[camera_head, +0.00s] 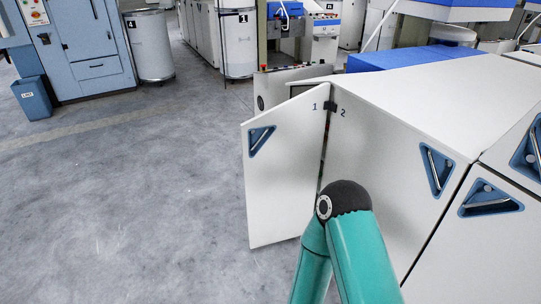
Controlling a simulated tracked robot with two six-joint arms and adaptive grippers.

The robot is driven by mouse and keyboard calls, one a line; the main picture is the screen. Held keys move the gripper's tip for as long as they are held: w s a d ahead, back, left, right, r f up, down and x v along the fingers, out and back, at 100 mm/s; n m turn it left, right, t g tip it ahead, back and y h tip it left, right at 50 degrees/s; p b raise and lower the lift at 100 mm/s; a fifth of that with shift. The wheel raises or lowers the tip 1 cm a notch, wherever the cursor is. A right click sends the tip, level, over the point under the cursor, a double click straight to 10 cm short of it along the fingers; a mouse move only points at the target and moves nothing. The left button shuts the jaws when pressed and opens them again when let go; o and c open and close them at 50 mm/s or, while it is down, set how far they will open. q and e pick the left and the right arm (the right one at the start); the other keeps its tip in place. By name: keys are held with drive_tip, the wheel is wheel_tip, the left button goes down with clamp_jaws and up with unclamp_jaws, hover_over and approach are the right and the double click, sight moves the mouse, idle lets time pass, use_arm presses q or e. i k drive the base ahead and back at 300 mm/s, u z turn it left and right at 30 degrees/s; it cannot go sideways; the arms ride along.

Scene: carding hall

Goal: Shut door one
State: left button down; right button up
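Door one (277,185) is a tall white panel marked "1" at its upper right, with a blue triangular recessed handle (261,140) near its upper left edge. It stands open, swung out to the left of the white machine. Its right edge meets door two (375,150) at a black hinge piece (330,107). Door two, marked "2", looks shut. A teal arm of mine with a dark joint rises from the bottom middle and covers the lower right part of door one and part of door two. Neither gripper shows.
More white panels with blue handles (491,202) are at the right. Open grey floor (130,210) lies left of door one. A blue bin (33,98), a blue machine (80,45) and white cans (149,46) stand farther back.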

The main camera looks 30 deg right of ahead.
sight(282, 145)
drive_tip(key=z, duration=0.45)
drive_tip(key=i, duration=1.15)
drive_tip(key=z, duration=1)
drive_tip(key=i, duration=0.45)
drive_tip(key=z, duration=0.15)
drive_tip(key=k, duration=0.8)
drive_tip(key=z, duration=0.2)
drive_tip(key=i, duration=0.8)
drive_tip(key=u, duration=0.1)
